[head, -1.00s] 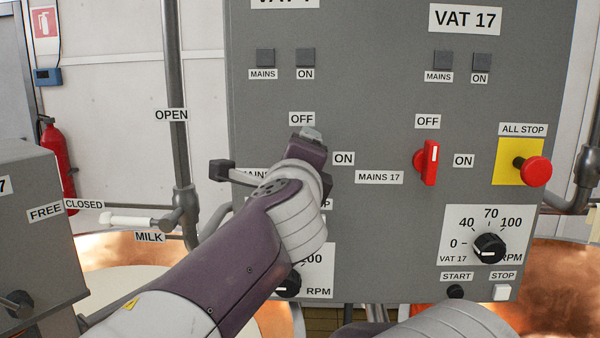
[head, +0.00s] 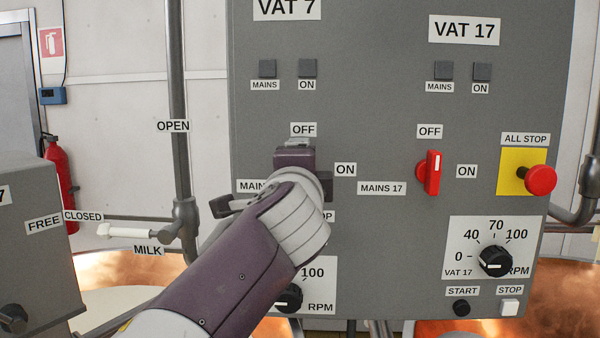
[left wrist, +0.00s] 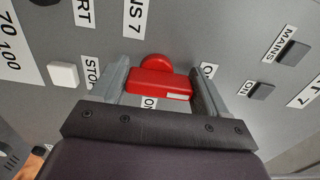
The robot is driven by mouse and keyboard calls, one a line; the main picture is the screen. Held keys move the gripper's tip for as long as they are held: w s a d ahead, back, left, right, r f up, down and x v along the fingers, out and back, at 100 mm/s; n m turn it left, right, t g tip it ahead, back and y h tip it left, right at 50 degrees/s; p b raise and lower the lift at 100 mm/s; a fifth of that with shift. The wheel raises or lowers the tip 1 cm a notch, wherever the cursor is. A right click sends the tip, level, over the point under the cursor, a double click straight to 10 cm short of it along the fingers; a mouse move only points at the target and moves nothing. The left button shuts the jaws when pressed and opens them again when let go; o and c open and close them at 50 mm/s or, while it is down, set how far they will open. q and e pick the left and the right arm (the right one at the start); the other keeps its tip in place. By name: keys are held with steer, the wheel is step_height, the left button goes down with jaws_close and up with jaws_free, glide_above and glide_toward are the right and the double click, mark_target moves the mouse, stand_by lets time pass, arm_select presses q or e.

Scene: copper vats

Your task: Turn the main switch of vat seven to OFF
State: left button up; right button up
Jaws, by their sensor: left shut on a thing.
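The main switch of vat seven shows in the left wrist view as a red handle (left wrist: 160,82) on a round red base. Its long side runs toward the partly covered OFF label (left wrist: 208,70), and its white mark is at that end. The ON label (left wrist: 149,103) is beside it, partly hidden. My left gripper (left wrist: 160,88) is shut on the handle, a finger at each end. In the head view my left gripper (head: 296,160) covers this switch, below the OFF label (head: 303,130) and left of the ON label (head: 346,170). My right gripper is not in view.
The vat 17 switch (head: 432,173) stands to the right with its mark toward OFF. A red all-stop button (head: 540,180) and speed knobs (head: 494,262) are on the same grey panel (head: 380,100). A pipe with a white valve handle (head: 127,232) is at the left.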

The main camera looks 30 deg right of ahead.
arm_select(q)
steer(key=shift+f, duration=0.1)
steer(key=o, duration=1)
steer(key=shift+c, duration=0.2)
steer(key=shift+s+a+f+b, duration=0.1)
steer(key=shift+s+a+b, duration=0.15)
steer(key=shift+b, duration=0.2)
steer(key=b+v, duration=0.5)
steer(key=v, duration=0.7)
steer(key=shift+d+b, duration=0.15)
steer(key=shift+b, duration=0.25)
